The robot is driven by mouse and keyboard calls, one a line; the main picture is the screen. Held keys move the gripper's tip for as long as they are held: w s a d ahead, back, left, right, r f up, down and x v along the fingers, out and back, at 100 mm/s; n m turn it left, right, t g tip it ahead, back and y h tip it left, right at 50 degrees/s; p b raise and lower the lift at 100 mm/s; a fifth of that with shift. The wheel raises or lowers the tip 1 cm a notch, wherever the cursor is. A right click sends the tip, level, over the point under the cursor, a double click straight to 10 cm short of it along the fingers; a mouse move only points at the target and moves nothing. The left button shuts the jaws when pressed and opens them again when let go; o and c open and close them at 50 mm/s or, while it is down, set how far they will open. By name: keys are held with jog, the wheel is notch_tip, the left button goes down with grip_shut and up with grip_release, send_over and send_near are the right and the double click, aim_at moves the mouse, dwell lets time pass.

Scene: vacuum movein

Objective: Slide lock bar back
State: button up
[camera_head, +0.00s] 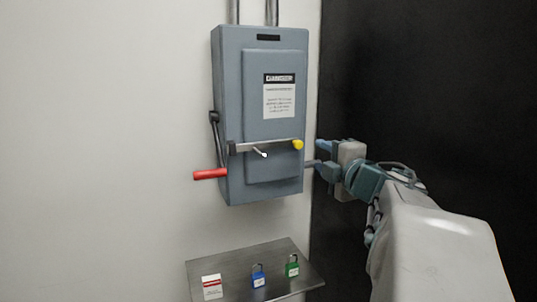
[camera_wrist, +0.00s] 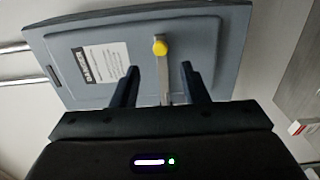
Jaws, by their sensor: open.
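The lock bar (camera_head: 270,146) is a metal bar across the front of a grey electrical box (camera_head: 232,100), with a yellow knob (camera_head: 297,145) at its right end. In the wrist view the yellow knob (camera_wrist: 160,46) and the bar (camera_wrist: 165,82) show between my finger tips, with the knob beyond them. My gripper (camera_head: 320,158) is open, to the right of the box and the knob. In the wrist view my gripper (camera_wrist: 158,80) has one finger on each side of the bar, with gaps on both sides. I cannot tell the depth between fingers and bar.
A red-handled lever (camera_head: 210,174) is on the box's left side, pointing left. Below, a metal shelf (camera_head: 235,262) holds a white-and-red tag box (camera_head: 212,287), a blue padlock (camera_head: 258,277) and a green padlock (camera_head: 292,267). A dark panel (camera_head: 430,80) stands at right.

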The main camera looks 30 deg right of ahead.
jog(key=shift+s+a, duration=0.2)
jog(key=shift+s, duration=1.3)
jog(key=w+a+f+m+g+h, duration=0.3)
jog(key=a+f+m+g, duration=0.4)
jog(key=a+f+m, duration=0.5)
jog(key=s+a+f+m+g+y, duration=0.4)
jog(key=s+a+f+g, duration=0.3)
jog(key=s+a+f, duration=0.4)
jog(key=a+f+y, duration=0.1)
jog(key=a+f, duration=0.3)
jog(key=shift+s+a+y, duration=0.2)
jog(key=shift+s+y, duration=0.2)
jog(key=shift+c, duration=0.5)
